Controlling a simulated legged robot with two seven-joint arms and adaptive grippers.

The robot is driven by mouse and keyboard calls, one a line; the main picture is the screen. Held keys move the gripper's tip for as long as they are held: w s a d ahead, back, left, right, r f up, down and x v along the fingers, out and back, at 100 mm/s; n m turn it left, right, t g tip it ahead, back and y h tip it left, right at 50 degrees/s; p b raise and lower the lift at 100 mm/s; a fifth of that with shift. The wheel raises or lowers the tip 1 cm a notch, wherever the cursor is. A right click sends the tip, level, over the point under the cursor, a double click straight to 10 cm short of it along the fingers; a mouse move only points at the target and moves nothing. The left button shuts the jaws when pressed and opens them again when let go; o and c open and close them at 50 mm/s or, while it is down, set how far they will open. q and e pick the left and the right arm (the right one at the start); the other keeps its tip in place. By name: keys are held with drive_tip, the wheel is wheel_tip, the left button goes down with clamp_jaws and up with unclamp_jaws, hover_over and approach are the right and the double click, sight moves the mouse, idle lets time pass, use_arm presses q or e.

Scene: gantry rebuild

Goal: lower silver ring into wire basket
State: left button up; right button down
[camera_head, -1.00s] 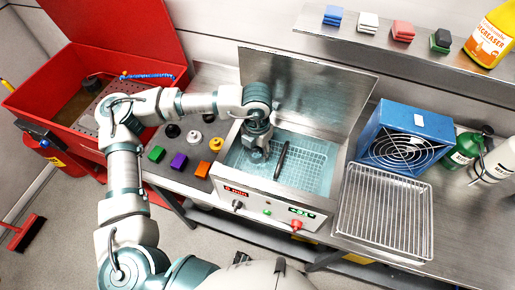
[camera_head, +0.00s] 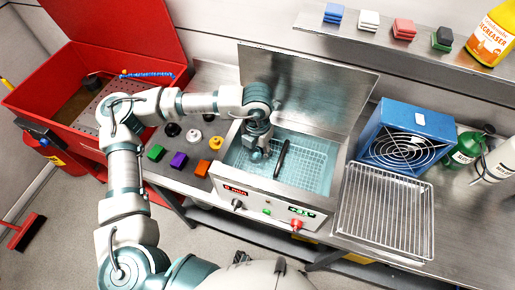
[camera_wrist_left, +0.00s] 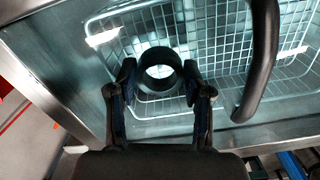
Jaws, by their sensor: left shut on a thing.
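My left gripper (camera_head: 258,154) reaches down into the open steel tank on the bench, at the left end of the wire basket (camera_head: 314,162). In the left wrist view, the gripper (camera_wrist_left: 160,82) is shut on a round ring (camera_wrist_left: 160,90), which looks dark in shadow. The ring is upright to that camera, its hole showing the basket mesh (camera_wrist_left: 215,50) beyond. How far the ring is above the mesh I cannot tell. The ring is hidden by the gripper in the head view. My right gripper is not in view.
A black handle (camera_head: 282,158) crosses the basket just right of my gripper. The tank's raised lid (camera_head: 305,90) stands behind. A wire rack (camera_head: 385,210) and a blue fan box (camera_head: 405,135) are to the right. Coloured blocks (camera_head: 178,160) and knobs lie to the left.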

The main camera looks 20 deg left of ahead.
use_arm(q)
drive_tip(key=shift+f+b, duration=1.75)
drive_tip(key=shift+f, duration=0.4)
idle(0.8)
drive_tip(key=o, duration=1.4)
drive_tip(key=shift+c, duration=0.2)
wheel_tip(320, 180, up, 12)
